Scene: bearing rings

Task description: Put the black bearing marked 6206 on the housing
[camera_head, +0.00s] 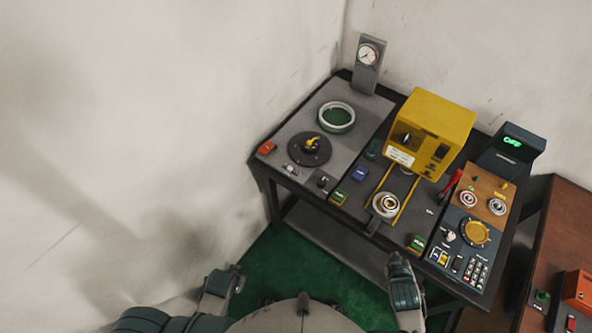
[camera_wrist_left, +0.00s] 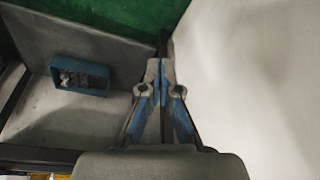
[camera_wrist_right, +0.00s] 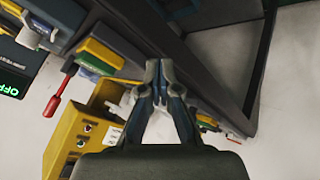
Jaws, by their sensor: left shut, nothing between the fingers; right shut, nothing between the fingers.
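I cannot make out a 6206 marking in any view. In the head view a pale ring with a dark centre (camera_head: 387,204) sits between the yellow rails at the bench's front middle. Two small light rings, a left one (camera_head: 468,199) and a right one (camera_head: 497,206), sit on a brown panel. Which part is the housing or the black bearing, I cannot tell. My left gripper (camera_wrist_left: 161,70) is shut and empty in the left wrist view. My right gripper (camera_wrist_right: 159,72) is shut and empty in the right wrist view. Both arms are low in front of the bench.
A large pale ring (camera_head: 337,117), a black disc (camera_head: 309,149) and a gauge (camera_head: 368,54) stand on the bench's left. A yellow machine (camera_head: 437,125) rises at the back. A blue bin (camera_wrist_left: 80,76) holds grey parts. A brown table (camera_head: 560,235) stands right.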

